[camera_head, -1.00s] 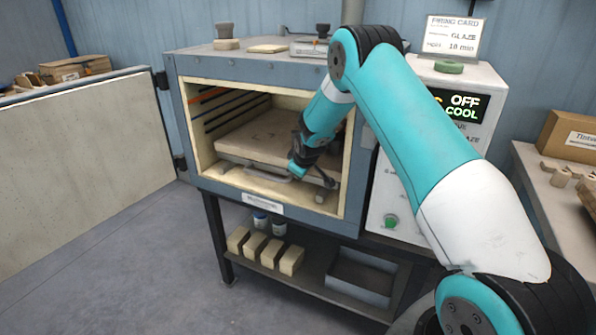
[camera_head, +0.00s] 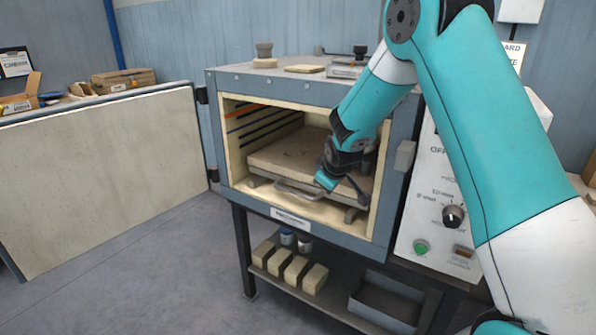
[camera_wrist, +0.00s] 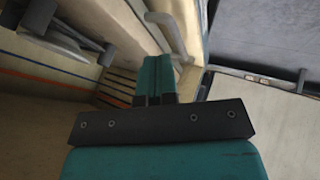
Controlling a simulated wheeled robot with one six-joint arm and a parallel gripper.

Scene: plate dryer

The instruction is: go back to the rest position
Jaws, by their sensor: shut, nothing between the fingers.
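My gripper (camera_head: 326,180) is at the mouth of the open kiln, over the front edge of the tray and near its handle. Its fingers are together and hold nothing; in the wrist view the shut fingers (camera_wrist: 156,78) point up the picture. The kiln (camera_head: 308,84) is a blue-grey box with a cream-lined chamber. A brown slab-like tray (camera_head: 285,158) with a metal front handle (camera_head: 298,193) sits inside. The handle also shows in the wrist view (camera_wrist: 168,32). My arm hides the right part of the chamber.
The kiln door (camera_head: 100,175) stands wide open on the left. A control panel (camera_head: 440,210) is right of the chamber. Cream blocks (camera_head: 296,270) and a grey bin (camera_head: 388,300) are on the shelf below. The floor (camera_head: 130,290) at front left is clear.

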